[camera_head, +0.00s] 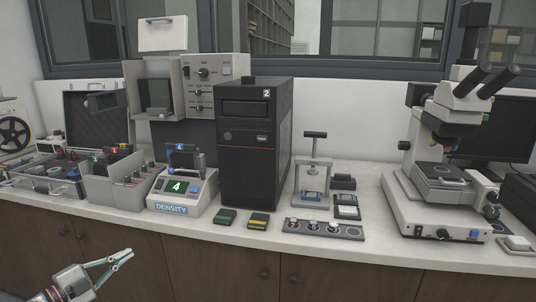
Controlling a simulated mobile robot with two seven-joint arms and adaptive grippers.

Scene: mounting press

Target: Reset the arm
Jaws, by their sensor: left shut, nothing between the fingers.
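My left gripper (123,256) is at the lower left, in front of the brown cabinet doors and below the bench top. Its fingers point right and slightly up. It is shut, empty and apart from everything on the bench. Only the end of my left arm shows, entering from the bottom edge. My right gripper is not in view.
The white bench (365,230) carries a density scale (180,193), a black tower (252,145), a small T-handled press (313,170), a grey strip with knobs (323,229) and a microscope (440,190). Room in front of the cabinets is free.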

